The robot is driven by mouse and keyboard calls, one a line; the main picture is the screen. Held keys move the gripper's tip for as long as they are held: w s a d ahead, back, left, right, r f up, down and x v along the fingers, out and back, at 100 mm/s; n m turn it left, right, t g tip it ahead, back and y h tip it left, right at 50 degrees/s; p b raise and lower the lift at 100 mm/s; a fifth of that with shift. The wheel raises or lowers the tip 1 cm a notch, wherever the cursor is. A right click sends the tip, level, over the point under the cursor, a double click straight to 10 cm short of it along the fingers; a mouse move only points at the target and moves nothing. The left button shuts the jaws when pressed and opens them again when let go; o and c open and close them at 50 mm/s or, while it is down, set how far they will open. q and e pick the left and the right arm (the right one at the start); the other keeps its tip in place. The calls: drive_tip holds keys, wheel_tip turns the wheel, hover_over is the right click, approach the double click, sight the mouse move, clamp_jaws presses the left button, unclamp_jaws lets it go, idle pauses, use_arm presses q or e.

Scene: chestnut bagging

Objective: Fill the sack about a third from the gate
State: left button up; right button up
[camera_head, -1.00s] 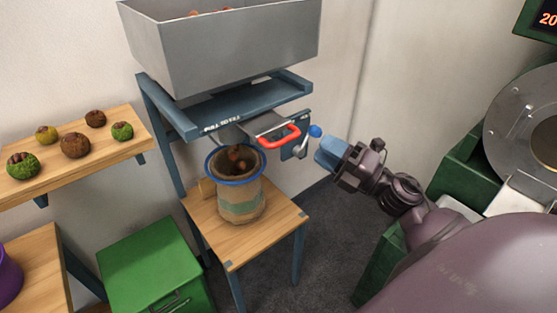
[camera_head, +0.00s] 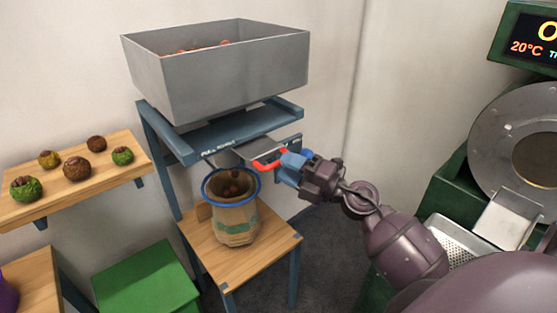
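The burlap sack (camera_head: 237,221) stands upright on a small wooden stand (camera_head: 253,267), its mouth held open by a blue rim. A few brown chestnuts (camera_head: 234,190) show inside; the fill depth is hard to judge. Above it the grey hopper (camera_head: 222,82) sits on a blue frame and holds chestnuts. The gate is a grey slide with a red handle (camera_head: 266,165) under the hopper, just above the sack. My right gripper (camera_head: 284,165), with blue fingers, is at the right end of the red handle; its finger gap is hidden. My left gripper is not in view.
A wooden shelf (camera_head: 120,176) at the left carries several green and brown husked chestnuts. A green box (camera_head: 146,279) stands below it. At the right is a green machine with a round metal drum (camera_head: 500,140) and a display (camera_head: 535,40).

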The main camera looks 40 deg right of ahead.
drive_tip(key=shift+x, duration=1.5)
clamp_jaws()
